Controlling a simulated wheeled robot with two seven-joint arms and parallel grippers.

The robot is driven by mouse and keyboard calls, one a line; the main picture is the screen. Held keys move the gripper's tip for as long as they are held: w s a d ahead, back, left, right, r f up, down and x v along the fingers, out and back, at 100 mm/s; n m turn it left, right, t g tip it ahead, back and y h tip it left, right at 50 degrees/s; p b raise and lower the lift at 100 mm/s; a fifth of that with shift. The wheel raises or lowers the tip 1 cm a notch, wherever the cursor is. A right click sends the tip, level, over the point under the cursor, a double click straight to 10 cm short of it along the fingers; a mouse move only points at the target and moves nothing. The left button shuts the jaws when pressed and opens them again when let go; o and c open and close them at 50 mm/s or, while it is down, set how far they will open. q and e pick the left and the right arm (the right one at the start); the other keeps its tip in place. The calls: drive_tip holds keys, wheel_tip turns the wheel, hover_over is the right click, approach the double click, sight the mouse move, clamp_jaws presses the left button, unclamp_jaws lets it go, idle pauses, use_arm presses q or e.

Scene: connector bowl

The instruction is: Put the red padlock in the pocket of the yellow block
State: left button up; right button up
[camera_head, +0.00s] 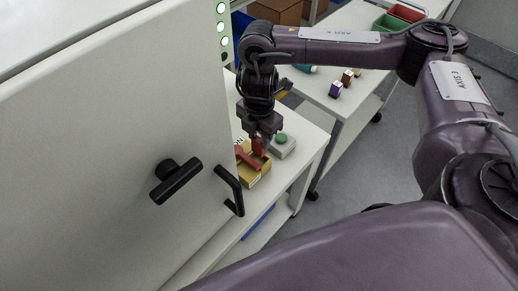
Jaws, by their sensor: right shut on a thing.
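My right gripper (261,137) points down over the white bench, shut on the red padlock (258,147). The padlock shows as a small red shape below the fingers. The yellow block (258,178) is directly below, on the bench top, and the edge of a white cabinet hides its left side. Another red piece (246,158) shows at the top of the block; I cannot tell what it is. The pocket cannot be made out, nor whether the padlock touches the block. My left gripper is out of view.
A grey box with a green button (282,142) stands right of the block. The cabinet (110,130) with black handles (176,181) fills the left. A second table (365,92) behind holds small blocks (336,89). Green and red bins (391,23) are at the back.

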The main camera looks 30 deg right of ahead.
sight(259, 148)
drive_tip(key=shift+f+b, duration=0.65)
drive_tip(key=shift+f, duration=2.05)
drive_tip(key=shift+f, duration=0.1)
drive_tip(key=o, duration=1)
wheel_tip(259, 148, up, 11)
drive_tip(key=p, duration=0.2)
drive_tip(key=shift+f+p, duration=0.15)
drive_tip(key=shift+p, duration=0.2)
drive_tip(key=shift+r, duration=0.8)
